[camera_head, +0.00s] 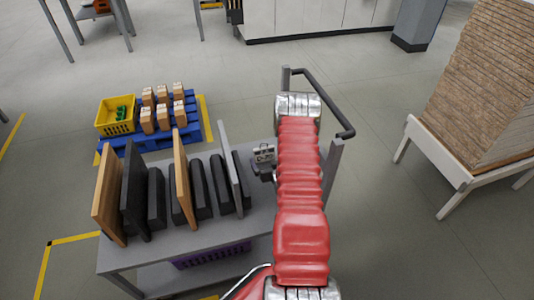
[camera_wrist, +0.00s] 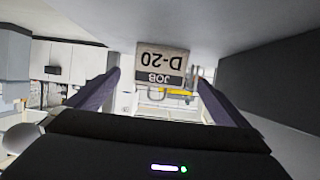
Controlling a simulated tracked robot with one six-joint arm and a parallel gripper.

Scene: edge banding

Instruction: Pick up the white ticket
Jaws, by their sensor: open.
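The white ticket (camera_wrist: 162,57) shows in the wrist view, a pale card with "D-20" and a dark "JOB" band, upside down in that picture. In the head view the small ticket (camera_head: 265,151) is at the right end of the grey cart, beside a light upright panel. My gripper (camera_wrist: 158,78) is open, with one dark finger on each side of the ticket's lower edge in the wrist picture. I cannot tell whether the fingers touch it. In the head view my gripper (camera_head: 267,172) is small and partly hidden by my red arm.
The grey cart (camera_head: 255,222) carries upright wooden, dark and light panels left of my gripper. Its handle (camera_head: 325,105) rises behind my arm. A blue pallet (camera_head: 130,143) with boxes and a yellow crate (camera_head: 116,116) stands beyond. A stack of boards (camera_head: 485,75) stands right.

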